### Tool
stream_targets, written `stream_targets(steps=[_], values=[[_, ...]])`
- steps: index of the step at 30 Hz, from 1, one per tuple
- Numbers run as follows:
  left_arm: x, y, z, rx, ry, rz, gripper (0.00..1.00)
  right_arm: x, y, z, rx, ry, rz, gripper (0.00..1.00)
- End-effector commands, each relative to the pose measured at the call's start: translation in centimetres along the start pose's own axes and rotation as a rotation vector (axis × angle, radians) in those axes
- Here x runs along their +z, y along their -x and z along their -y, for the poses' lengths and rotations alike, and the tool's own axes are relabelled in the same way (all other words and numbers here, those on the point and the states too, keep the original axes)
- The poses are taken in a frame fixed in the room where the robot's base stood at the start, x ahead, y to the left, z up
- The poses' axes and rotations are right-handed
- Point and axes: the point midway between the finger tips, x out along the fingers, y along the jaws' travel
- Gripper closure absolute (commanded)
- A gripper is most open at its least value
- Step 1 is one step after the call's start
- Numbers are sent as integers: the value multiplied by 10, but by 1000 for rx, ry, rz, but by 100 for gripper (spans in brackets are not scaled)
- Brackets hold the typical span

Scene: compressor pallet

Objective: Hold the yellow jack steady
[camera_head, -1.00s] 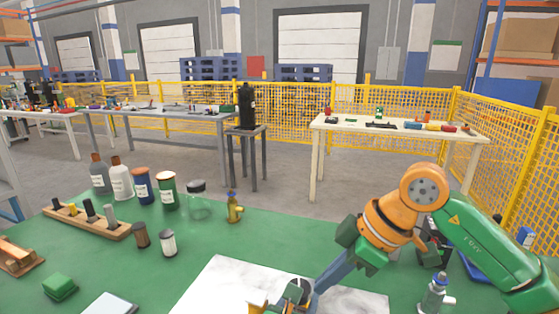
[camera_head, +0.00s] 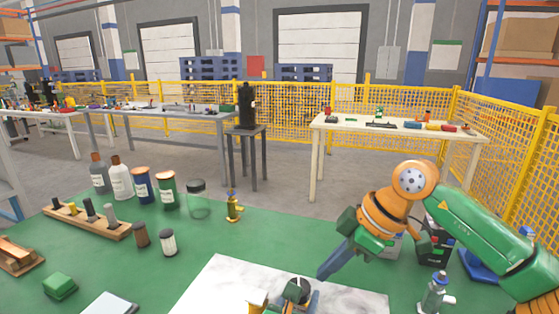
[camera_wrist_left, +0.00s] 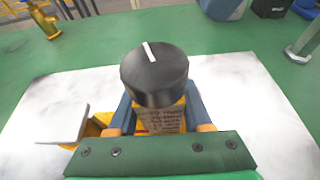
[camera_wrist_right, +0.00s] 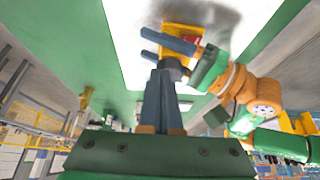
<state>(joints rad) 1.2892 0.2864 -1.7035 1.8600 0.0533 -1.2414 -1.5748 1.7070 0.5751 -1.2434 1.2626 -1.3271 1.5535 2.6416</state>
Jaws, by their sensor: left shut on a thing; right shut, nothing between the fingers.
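The yellow jack (camera_wrist_left: 160,121) has a round black knob (camera_wrist_left: 155,75) with a white line on top. It stands over the white marble-like slab (camera_wrist_left: 235,85). My left gripper (camera_wrist_left: 160,128) is shut on its yellow body, one finger on each side; a label shows between them. A pale flat plate (camera_wrist_left: 64,124) sticks out to its left. In the head view only the knob (camera_head: 296,289) and a bit of yellow show at the bottom edge. My right gripper (camera_head: 322,276) is shut and empty, its tips close to the jack; I cannot tell whether they touch.
The green table holds bottles (camera_head: 121,178), jars (camera_head: 167,190), a wooden block rack (camera_head: 87,220), a small brass fitting (camera_head: 233,208) and a green block (camera_head: 60,286). A grey fitting (camera_head: 436,297) stands at the right.

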Motion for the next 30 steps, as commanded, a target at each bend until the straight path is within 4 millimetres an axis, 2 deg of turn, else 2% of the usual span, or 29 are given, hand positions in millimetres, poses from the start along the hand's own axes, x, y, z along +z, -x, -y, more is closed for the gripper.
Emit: stream_targets(steps=[3,8,30], values=[[0,0,0,0,0,0,100,8,-15,0,-1,-1,1,100],[0,0,0,0,0,0,100,13,-25,0,-1,0,0,100],[0,0,0,0,0,1,100,10,-28,2,0,1,-1,100]])
